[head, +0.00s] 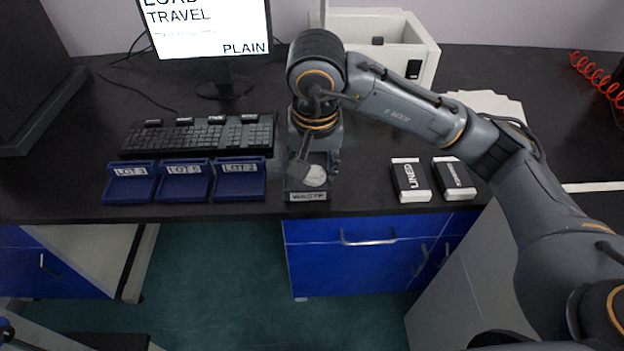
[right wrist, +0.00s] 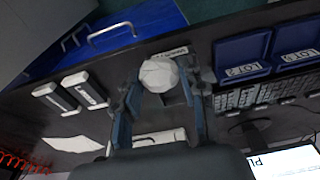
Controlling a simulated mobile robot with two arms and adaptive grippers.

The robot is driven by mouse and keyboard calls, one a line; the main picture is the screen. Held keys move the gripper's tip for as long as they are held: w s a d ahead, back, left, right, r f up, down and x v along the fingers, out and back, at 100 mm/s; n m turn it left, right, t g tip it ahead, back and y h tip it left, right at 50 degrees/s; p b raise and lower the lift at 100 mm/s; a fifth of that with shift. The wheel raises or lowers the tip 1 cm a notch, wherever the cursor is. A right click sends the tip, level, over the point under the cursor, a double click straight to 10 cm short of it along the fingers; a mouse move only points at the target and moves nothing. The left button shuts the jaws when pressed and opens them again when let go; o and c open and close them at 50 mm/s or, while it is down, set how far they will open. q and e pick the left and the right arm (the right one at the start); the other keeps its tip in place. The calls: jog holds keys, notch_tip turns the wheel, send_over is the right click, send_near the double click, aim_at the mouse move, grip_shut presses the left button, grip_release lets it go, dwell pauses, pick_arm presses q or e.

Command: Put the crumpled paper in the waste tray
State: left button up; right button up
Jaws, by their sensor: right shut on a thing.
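The crumpled paper (head: 315,176) is a small white ball at the front of the bench. My right gripper (head: 308,166) points down over the waste tray and is shut on the paper. In the right wrist view the paper (right wrist: 158,74) sits between the two fingertips. The waste tray (head: 308,196) is dark, with a WASTE label on its front edge; the label also shows in the right wrist view (right wrist: 172,51). The paper is over or inside the tray; its exact height is unclear. My arm hides much of the tray. My left gripper is not in view.
Blue lot trays (head: 238,181) and a keyboard (head: 198,136) stand left of the waste tray. Two labelled boxes (head: 410,181) stand to the right. A monitor (head: 208,30) and a white open bin (head: 420,65) are behind. The bench front edge is close.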

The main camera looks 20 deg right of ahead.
jog(key=w+d+f, duration=0.1)
jog(key=w+f, duration=0.2)
jog(key=w, duration=0.1)
jog(key=w+f+p, duration=0.1)
jog(key=w+f, duration=0.2)
jog(key=w, duration=0.1)
jog(key=w+d+f, duration=0.1)
jog(key=w+f, duration=0.1)
jog(key=w, duration=0.2)
jog(key=shift+w+d+f+p, duration=0.2)
jog(key=shift+d+f+p, duration=0.1)
jog(key=shift+f, duration=0.1)
jog(key=shift+w+f, duration=0.2)
jog(key=shift+f, duration=0.05)
notch_tip(320, 180, down, 3)
jog(key=shift+w+p, duration=0.15)
jog(key=shift+p, duration=0.4)
jog(key=shift+d+f, duration=0.1)
jog(key=shift+f, duration=0.15)
